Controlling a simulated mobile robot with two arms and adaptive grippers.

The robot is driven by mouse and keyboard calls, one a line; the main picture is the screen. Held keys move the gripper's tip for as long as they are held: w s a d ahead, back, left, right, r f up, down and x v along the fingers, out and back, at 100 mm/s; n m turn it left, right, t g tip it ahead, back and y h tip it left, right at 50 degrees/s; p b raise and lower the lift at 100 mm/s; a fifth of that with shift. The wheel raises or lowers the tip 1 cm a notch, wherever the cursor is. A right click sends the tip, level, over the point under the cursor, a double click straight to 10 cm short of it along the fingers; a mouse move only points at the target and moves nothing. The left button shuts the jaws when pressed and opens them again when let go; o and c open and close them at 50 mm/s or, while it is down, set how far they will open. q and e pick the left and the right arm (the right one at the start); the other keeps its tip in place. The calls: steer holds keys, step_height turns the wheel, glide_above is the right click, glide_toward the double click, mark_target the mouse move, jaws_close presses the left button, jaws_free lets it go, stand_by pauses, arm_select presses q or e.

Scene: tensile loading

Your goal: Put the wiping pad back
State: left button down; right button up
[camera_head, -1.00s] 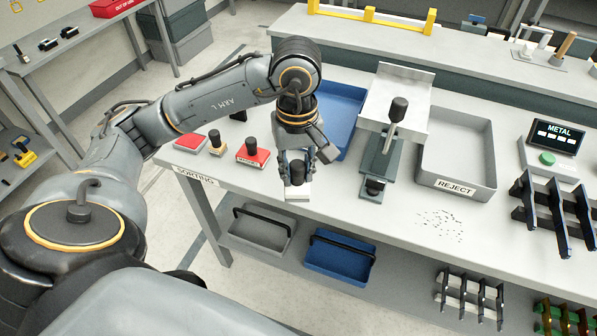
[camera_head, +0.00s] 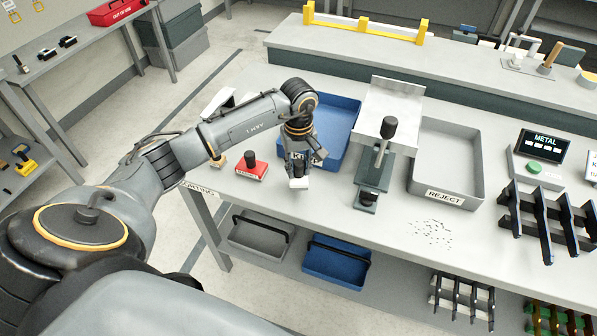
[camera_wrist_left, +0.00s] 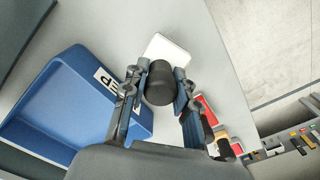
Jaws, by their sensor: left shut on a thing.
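The wiping pad (camera_head: 299,183) is a white block with a black knob. My left gripper (camera_head: 298,161) points down and is shut on the knob, with the white block below the fingers. In the left wrist view the knob (camera_wrist_left: 160,84) sits between the two fingers of the left gripper (camera_wrist_left: 158,90), and the white block (camera_wrist_left: 170,50) shows beyond it. The pad is over the sorting table (camera_head: 330,225), in front of the blue tray (camera_head: 343,118). I cannot tell whether it touches the table. My right gripper is not in view.
A press-like fixture (camera_head: 378,170) stands to the right, then the grey REJECT tray (camera_head: 446,185). Dark specks (camera_head: 430,232) lie on the table before it.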

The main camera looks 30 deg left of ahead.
mark_target(298, 175)
arm_select(q)
step_height(298, 175, down, 2)
steer(key=shift+f+p, duration=0.25)
steer(key=shift+p, duration=0.05)
steer(key=shift+f, duration=0.2)
steer(key=shift+f+b, duration=0.2)
steer(key=shift+b, duration=0.15)
steer(key=c, duration=1)
jaws_free()
steer(key=shift+c, duration=0.2)
steer(key=shift+r, duration=0.1)
steer(key=shift+r+p, duration=0.2)
steer(key=shift+p, duration=0.15)
steer(key=shift+r, duration=0.3)
step_height(298, 175, up, 11)
steer(key=b, duration=0.3)
steer(key=shift+r, duration=0.15)
steer(key=shift+d, duration=0.1)
